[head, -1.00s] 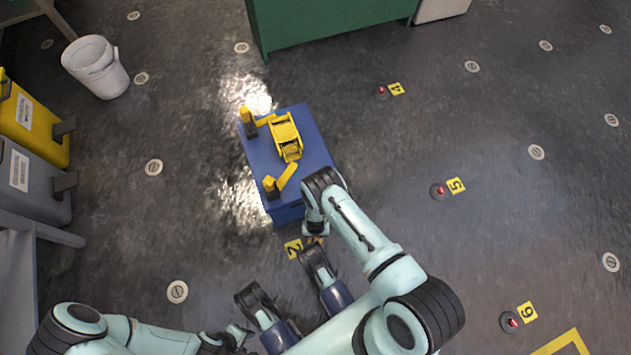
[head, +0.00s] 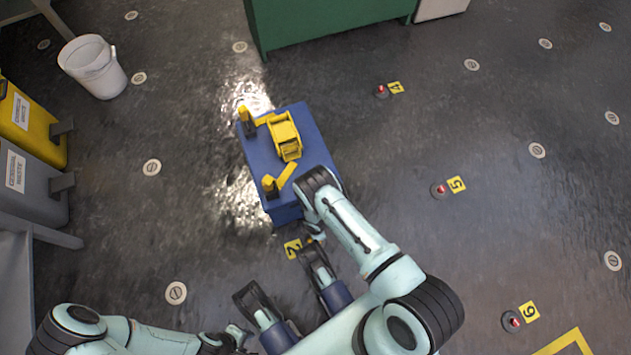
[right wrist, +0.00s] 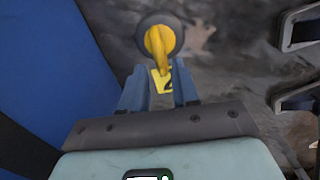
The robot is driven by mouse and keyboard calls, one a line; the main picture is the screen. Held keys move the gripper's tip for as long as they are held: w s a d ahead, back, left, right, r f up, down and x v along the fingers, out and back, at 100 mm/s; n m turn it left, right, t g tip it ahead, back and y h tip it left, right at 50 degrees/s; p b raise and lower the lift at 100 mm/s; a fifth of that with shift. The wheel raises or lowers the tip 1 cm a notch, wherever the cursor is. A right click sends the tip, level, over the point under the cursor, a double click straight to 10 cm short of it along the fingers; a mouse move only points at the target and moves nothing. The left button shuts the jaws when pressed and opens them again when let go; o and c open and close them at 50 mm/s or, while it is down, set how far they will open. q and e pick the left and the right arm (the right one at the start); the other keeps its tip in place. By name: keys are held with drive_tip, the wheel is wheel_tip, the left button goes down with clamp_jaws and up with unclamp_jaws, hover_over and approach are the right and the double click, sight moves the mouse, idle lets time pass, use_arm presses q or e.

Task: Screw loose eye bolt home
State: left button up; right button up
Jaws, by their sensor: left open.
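The loose eye bolt, a yellow eye seen nearly edge-on over a round grey disc (right wrist: 158,46), shows in the right wrist view just beyond my right fingertips. My right gripper (right wrist: 161,72) looks open, with a narrow gap between its two blue-grey fingers. A yellow number 2 label on the floor shows through that gap. In the head view my right arm hides most of this gripper and the bolt; the number 2 label (head: 292,249) lies beside them. My left gripper (head: 240,335) is open and empty, low in the head view, away from the bolt.
A blue box (head: 262,172) with yellow parts on top stands close by the right arm. Red floor fittings with labels 4, 5 (head: 439,191) and 6 lie to the right. A white bin (head: 95,70) and yellow and grey containers stand left. Open floor lies between.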

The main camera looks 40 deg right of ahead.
drive_tip(key=shift+n, duration=0.4)
drive_tip(key=shift+f, duration=0.1)
drive_tip(key=shift+f, duration=0.9)
drive_tip(key=shift+f, duration=0.2)
drive_tip(key=shift+f, duration=0.8)
